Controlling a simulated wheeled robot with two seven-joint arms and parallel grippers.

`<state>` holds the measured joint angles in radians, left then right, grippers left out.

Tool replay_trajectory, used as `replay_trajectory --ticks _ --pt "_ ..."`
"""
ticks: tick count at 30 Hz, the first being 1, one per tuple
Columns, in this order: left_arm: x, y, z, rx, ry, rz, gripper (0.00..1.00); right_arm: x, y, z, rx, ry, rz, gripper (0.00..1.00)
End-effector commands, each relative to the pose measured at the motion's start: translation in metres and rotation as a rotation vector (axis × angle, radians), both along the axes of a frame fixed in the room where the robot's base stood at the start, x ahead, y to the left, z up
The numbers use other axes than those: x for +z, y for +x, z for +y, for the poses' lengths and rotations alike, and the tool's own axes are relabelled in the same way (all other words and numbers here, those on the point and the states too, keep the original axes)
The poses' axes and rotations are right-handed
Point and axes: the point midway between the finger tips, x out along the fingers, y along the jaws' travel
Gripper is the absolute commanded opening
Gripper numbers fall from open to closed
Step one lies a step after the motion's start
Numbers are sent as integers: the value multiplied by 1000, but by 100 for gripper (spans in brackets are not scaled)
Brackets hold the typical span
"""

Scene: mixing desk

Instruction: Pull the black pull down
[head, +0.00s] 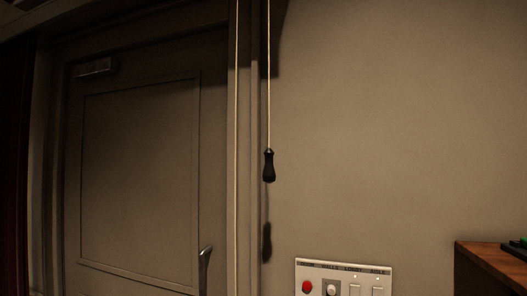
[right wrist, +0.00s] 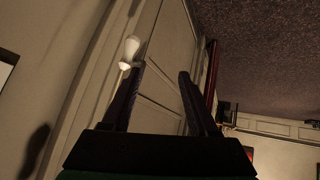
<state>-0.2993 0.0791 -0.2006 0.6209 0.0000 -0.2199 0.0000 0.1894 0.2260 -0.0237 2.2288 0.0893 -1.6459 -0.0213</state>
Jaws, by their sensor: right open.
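The black pull (head: 269,165) hangs upright on a thin light cord (head: 269,90) in the head view, in front of the wall just right of the door frame. No gripper is near it in that view. My right gripper (right wrist: 161,72) is open in the right wrist view, with nothing between its fingers. A white pull-like knob (right wrist: 130,50) shows just beyond the tip of its left-hand finger; I cannot tell whether they touch. The black pull is not clearly seen in the right wrist view. My left gripper is not in view.
A second cord (head: 236,150) runs down left of the black pull. A closed door (head: 140,180) with a handle (head: 204,268) stands at left. A switch panel (head: 343,270) with a red button is below right. A wooden cabinet (head: 490,262) is at right. The wall between is bare.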

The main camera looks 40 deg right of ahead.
Motion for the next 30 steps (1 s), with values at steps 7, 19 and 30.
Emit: replay_trajectory --ticks 7,19,30 --pt "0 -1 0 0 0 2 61 239 48 -60 -93 9 -405 60" --pt "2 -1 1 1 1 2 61 474 -39 -123 -155 126 -820 60" --pt "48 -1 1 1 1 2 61 481 37 -136 -154 127 -815 60"
